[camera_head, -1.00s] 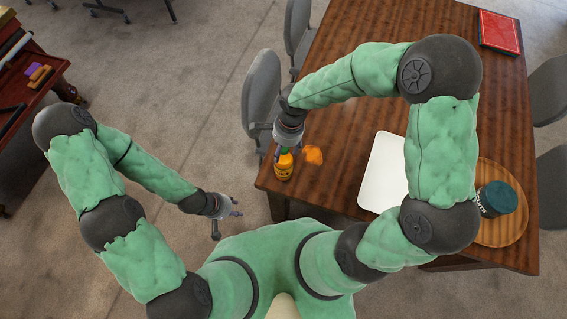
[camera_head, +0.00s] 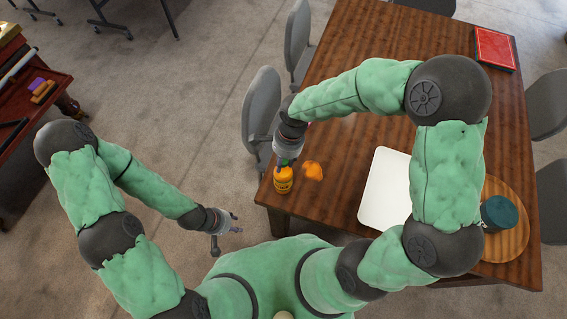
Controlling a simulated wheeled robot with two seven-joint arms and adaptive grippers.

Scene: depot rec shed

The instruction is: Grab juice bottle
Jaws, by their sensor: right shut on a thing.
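The juice bottle (camera_head: 283,181) is small and orange-yellow with a green top. It stands near the left front corner of the brown wooden table (camera_head: 345,50). My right gripper (camera_head: 285,163) is above the bottle and shut on its top, which its fingers partly hide. Whether the bottle's base touches the table cannot be told. My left gripper (camera_head: 228,222) hangs over the floor to the left of the table, away from the bottle. Its fingers look apart with nothing between them.
An orange patch or item (camera_head: 313,170) lies just right of the bottle. A white tray (camera_head: 384,190), a round wooden board (camera_head: 507,240) with a dark teal container (camera_head: 498,213), and a red box (camera_head: 494,48) are on the table. Grey chairs (camera_head: 262,112) stand along its left side.

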